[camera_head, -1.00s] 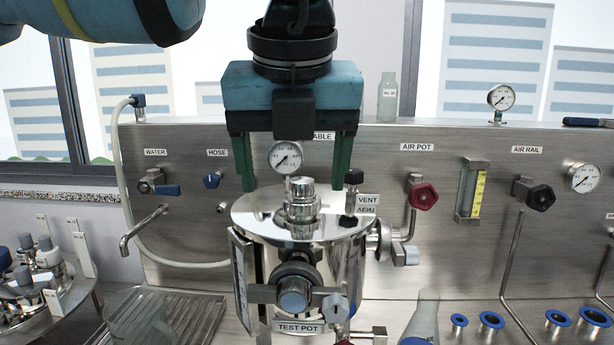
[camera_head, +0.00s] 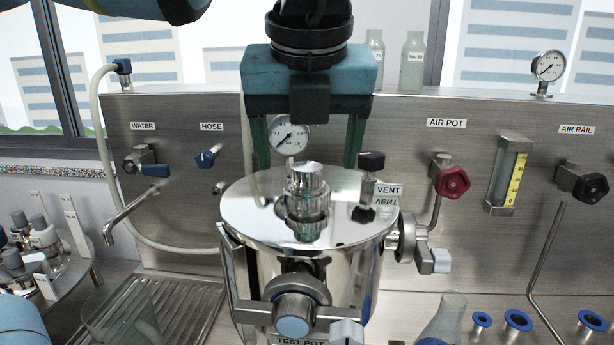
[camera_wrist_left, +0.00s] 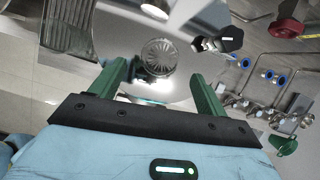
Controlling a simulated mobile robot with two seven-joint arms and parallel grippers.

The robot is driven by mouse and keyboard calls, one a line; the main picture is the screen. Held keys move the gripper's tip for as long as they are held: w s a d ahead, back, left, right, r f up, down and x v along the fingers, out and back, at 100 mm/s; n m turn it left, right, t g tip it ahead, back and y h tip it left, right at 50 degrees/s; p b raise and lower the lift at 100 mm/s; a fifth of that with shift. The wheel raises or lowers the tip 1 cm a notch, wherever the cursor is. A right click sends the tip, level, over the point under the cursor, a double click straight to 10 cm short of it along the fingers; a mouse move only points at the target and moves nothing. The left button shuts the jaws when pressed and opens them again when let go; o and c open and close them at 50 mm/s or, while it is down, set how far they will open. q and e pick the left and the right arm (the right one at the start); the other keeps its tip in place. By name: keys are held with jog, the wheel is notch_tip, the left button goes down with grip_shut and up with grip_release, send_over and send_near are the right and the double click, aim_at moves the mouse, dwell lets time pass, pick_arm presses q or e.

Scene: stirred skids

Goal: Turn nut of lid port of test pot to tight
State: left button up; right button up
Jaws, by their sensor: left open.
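The test pot (camera_head: 330,262) is a shiny steel vessel with a flat round lid (camera_head: 255,205). The lid port's nut (camera_head: 308,183) is a ribbed metal cap standing upright on the lid. My left gripper (camera_head: 307,163) points down with its green fingers spread, behind and above the nut in the head view. In the left wrist view the round ribbed top of the nut (camera_wrist_left: 158,56) lies just beyond the fingertips, centred across the gap. I see no contact. How tight the nut is cannot be told. My right gripper is not in view.
The black-topped vent valve (camera_head: 372,165) stands on the lid close to the right finger. A front clamp knob (camera_head: 293,315) and side valve (camera_head: 420,240) project from the pot. Behind is a steel panel (camera_head: 300,105) with gauges and taps. A glass flask (camera_head: 445,315) stands at right.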

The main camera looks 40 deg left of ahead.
aim_at(307, 170)
pick_arm(q)
jog(key=x, duration=0.4)
jog(key=shift+w+a+f, duration=0.1)
jog(key=shift+f, duration=0.1)
jog(key=shift+w+a+f, duration=0.1)
jog(key=shift+f, duration=0.25)
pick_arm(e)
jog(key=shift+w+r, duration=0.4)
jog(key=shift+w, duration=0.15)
pick_arm(q)
jog(key=shift+c, duration=0.3)
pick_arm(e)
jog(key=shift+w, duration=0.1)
